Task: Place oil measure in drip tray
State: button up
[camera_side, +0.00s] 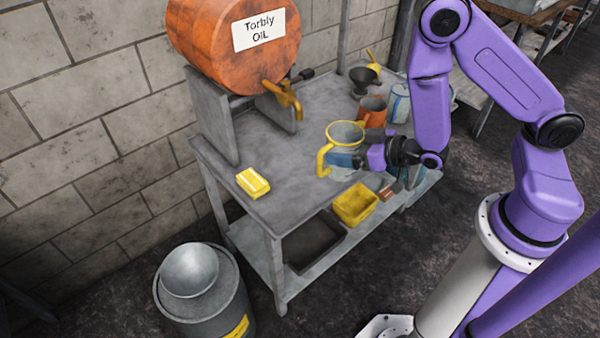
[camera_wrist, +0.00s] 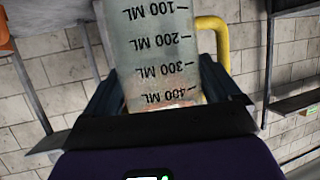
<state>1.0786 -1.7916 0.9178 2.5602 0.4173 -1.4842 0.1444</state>
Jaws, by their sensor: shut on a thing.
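The oil measure (camera_side: 347,137) is a clear cup with a yellow rim and yellow handle. My gripper (camera_side: 345,160) is shut on its lower body from the right and holds it roughly upright, rim up, by the table's front edge. Its height above the tabletop is hard to tell. In the wrist view the measure (camera_wrist: 160,55) sits between my fingers (camera_wrist: 158,88), its millilitre marks upside down and its handle to the right. A dark shallow tray (camera_side: 315,242), which looks like the drip tray, lies on the lower shelf and appears empty.
A yellow bin (camera_side: 355,204) is right of the dark tray. A yellow block (camera_side: 253,183) lies on the tabletop (camera_side: 285,165). An orange oil drum (camera_side: 225,40) with a yellow tap (camera_side: 284,98) stands behind. A funnel (camera_side: 364,79) and orange cup (camera_side: 373,107) are at the back right.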

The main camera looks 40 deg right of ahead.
jog(key=w+f, duration=0.3)
jog(key=w, duration=0.3)
jog(key=shift+w+a, duration=0.25)
jog(key=shift+a, duration=0.2)
jog(key=shift+w+a+f, duration=0.15)
jog(key=shift+w+f, duration=1.05)
jog(key=shift+f, duration=0.45)
jog(key=shift+w+a+f, duration=0.15)
jog(key=shift+w+f, duration=1.05)
jog(key=shift+f, duration=0.5)
jog(key=shift+w+a+f, duration=0.15)
jog(key=shift+w+f, duration=1.05)
jog(key=shift+f, duration=0.45)
jog(key=shift+f, duration=0.1)
jog(key=o, duration=0.8)
